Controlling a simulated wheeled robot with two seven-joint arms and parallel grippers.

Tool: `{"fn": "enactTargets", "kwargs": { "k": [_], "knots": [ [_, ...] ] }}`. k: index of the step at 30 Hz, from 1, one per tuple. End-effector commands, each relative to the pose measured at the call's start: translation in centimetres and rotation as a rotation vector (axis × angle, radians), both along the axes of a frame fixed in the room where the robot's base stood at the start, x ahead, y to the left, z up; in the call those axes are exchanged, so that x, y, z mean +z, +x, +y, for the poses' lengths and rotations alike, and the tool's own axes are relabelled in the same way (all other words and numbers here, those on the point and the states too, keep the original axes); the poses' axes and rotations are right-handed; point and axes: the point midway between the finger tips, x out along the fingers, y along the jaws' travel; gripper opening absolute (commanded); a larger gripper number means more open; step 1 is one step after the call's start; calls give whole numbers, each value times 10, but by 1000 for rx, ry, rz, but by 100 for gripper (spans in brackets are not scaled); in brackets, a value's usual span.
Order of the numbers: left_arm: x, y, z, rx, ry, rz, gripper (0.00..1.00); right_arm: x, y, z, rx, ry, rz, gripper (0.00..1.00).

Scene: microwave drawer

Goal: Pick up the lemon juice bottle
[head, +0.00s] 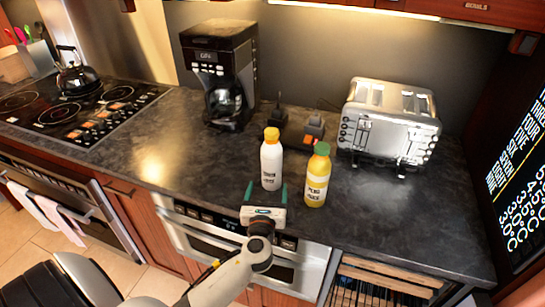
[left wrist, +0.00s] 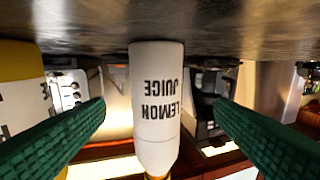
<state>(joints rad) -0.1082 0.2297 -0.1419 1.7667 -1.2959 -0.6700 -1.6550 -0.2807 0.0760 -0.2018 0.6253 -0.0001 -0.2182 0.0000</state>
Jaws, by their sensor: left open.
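The lemon juice bottle (head: 271,160) is white with an orange cap and stands upright on the dark counter. In the left wrist view the lemon juice bottle (left wrist: 157,105) appears upside down, its label readable, between the two green fingers. My left gripper (head: 265,192) is open at the counter's front edge, just in front of the bottle. In the left wrist view my left gripper (left wrist: 160,115) has a finger to each side of the bottle, with gaps between. A yellow juice bottle (head: 317,177) with a green cap stands just right of it. My right gripper is not in view.
A coffee maker (head: 220,80) stands behind to the left and a silver toaster (head: 390,120) behind to the right. A small dark item with orange parts (head: 305,132) sits behind the bottles. The counter (head: 170,150) left of the bottles is clear. A stove (head: 75,110) lies far left.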

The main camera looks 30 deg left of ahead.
Motion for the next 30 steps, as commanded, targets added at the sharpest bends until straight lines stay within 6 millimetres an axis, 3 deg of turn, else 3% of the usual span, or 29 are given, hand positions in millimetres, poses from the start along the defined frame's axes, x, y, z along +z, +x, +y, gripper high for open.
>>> {"fn": "enactTargets", "kwargs": {
  "k": [3,8,14,21,30],
  "knots": [
    [3,21,11,2,2,-1,78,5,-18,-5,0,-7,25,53],
    [1,39,21,2,0,0,78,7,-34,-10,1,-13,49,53],
    [2,52,26,2,-1,0,78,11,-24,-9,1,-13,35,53],
    [2,84,39,2,0,-1,78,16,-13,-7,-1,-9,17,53],
    [1,91,43,0,-1,0,78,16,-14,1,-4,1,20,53]
  ]
}}
